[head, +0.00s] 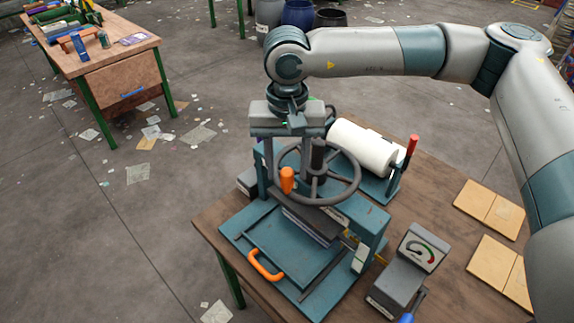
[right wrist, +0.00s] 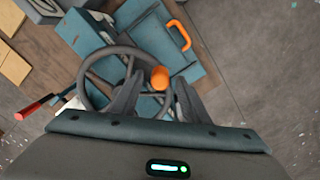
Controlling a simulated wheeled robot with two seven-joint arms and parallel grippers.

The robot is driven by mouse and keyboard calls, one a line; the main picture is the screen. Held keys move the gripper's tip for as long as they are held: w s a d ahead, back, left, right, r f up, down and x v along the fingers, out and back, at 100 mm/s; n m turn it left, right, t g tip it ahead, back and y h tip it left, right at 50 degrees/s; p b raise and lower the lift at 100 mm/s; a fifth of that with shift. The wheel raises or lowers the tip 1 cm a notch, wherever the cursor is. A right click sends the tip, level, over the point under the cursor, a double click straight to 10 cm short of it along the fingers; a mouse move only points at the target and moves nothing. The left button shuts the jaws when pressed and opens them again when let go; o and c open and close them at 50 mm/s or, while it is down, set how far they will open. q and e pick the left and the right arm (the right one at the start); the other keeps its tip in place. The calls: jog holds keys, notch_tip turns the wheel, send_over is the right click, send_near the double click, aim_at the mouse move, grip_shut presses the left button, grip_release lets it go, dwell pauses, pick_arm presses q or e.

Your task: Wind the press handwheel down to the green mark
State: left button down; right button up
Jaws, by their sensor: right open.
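The press (head: 374,222) stands on the wooden bench, a teal frame with a dark handwheel (head: 352,183) on top. The wheel also shows in the right wrist view (right wrist: 83,91). An upright orange knob (head: 287,180) sits on its rim, at the near left in the head view. My right gripper (head: 287,162) points down over the knob. Its fingers stand apart, one on each side of the knob (right wrist: 160,78); I see no clear grip on it. A gauge box (head: 420,250) with a coloured arc stands right of the press; its needle is too small to read. My left gripper is out of view.
An orange handle (head: 265,266) sticks out at the press's front. A white roll (head: 362,147) on a stand with a red-tipped lever (head: 411,146) is behind. Wooden boards (head: 490,208) lie at the right. Another workbench (head: 122,75) stands far left, with open floor between.

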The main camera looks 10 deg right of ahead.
jog(key=shift+f, duration=1.05)
jog(key=shift+c, duration=0.7)
grip_shut()
